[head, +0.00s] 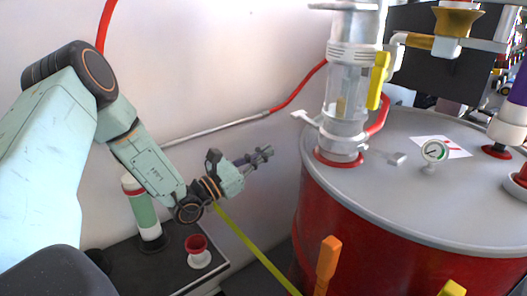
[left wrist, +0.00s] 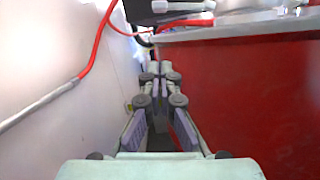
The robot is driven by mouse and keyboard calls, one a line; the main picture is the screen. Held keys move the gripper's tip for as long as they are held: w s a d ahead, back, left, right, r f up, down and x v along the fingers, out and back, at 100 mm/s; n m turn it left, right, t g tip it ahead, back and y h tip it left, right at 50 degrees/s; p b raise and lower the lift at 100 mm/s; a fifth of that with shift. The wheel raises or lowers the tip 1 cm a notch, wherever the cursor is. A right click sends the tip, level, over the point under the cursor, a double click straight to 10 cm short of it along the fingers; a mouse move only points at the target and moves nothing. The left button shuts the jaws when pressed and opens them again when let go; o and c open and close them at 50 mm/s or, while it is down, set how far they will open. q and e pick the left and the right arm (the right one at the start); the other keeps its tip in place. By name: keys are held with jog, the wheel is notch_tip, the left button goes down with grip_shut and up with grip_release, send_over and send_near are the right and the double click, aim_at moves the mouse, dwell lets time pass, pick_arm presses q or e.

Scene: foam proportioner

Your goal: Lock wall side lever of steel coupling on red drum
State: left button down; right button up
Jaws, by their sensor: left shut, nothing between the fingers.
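The red drum (head: 335,215) with a grey lid stands at the right of the head view, and its red side (left wrist: 250,100) fills the right of the left wrist view. The steel coupling (head: 343,143) sits on the lid under a clear cylinder. Its wall side lever (head: 305,118) sticks out left and slightly upward from the coupling. The other lever (head: 396,158) sticks out to the right, low over the lid. My left gripper (head: 265,154) is shut and empty, left of the drum and below the wall side lever, apart from it. Its fingers also show in the left wrist view (left wrist: 160,72).
A red hose with a metal wand (head: 215,130) runs along the white wall behind my left gripper. A yellow handle (head: 378,80) is on the cylinder. A gauge (head: 434,152) stands on the lid. An orange handle (head: 328,260) rises in front of the drum. A green-white bottle (head: 143,210) stands lower left.

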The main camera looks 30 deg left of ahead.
aim_at(309, 121)
pick_arm(q)
jog(key=w+d+r, duration=0.3)
jog(key=w+r, duration=0.2)
jog(key=w, duration=0.1)
jog(key=shift+w+d+r, duration=0.15)
jog(key=shift+w+r, duration=0.15)
jog(key=shift+w, duration=0.1)
jog(key=shift+w, duration=0.15)
